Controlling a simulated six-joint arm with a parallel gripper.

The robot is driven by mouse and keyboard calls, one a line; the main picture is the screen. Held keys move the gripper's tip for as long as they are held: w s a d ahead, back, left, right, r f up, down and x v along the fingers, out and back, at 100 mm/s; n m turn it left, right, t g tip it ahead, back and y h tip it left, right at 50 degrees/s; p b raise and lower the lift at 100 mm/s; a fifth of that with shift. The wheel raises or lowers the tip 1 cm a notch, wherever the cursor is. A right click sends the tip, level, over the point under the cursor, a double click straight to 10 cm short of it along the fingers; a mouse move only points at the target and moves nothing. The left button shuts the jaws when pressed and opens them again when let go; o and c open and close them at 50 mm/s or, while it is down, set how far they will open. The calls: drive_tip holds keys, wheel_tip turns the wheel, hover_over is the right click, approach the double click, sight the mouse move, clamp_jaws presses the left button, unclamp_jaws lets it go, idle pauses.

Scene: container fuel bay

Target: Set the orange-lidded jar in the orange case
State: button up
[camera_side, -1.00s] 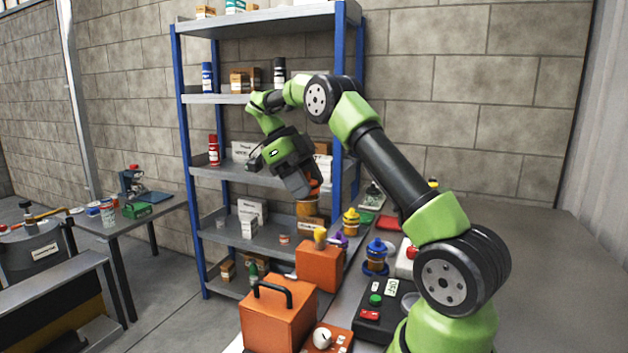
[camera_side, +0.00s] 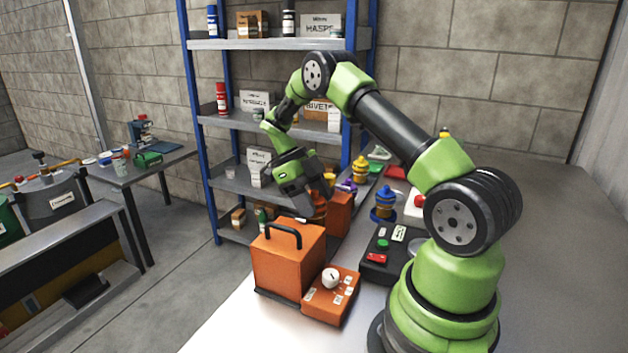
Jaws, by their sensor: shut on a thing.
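My gripper (camera_side: 312,202) is shut on the orange-lidded jar (camera_side: 319,212), which is mostly hidden by the jaws. The jar hangs in front of or over an orange box (camera_side: 339,214) that stands behind the one with the handle; I cannot tell whether they touch. The nearer orange case (camera_side: 288,262) has a black handle on top and stands at the front of the bench. Which of the two boxes is the task's orange case, the picture does not settle.
A blue-lidded jar (camera_side: 384,204) and a yellow-lidded jar (camera_side: 360,170) stand right of the gripper. A flat orange box with a white knob (camera_side: 330,278) and a black box with buttons (camera_side: 385,258) lie nearer. A shelf rack (camera_side: 270,122) stands behind. The bench's right side is clear.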

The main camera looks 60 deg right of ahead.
sight(315, 221)
drive_tip(key=shift+f, duration=2.05)
drive_tip(key=shift+f, duration=0.75)
drive_tip(key=o, duration=1.1)
drive_tip(key=shift+d, duration=0.1)
drive_tip(key=shift+o, duration=0.4)
drive_tip(key=shift+r, duration=2.1)
drive_tip(key=shift+o, duration=0.7)
drive_tip(key=shift+r, duration=1.95)
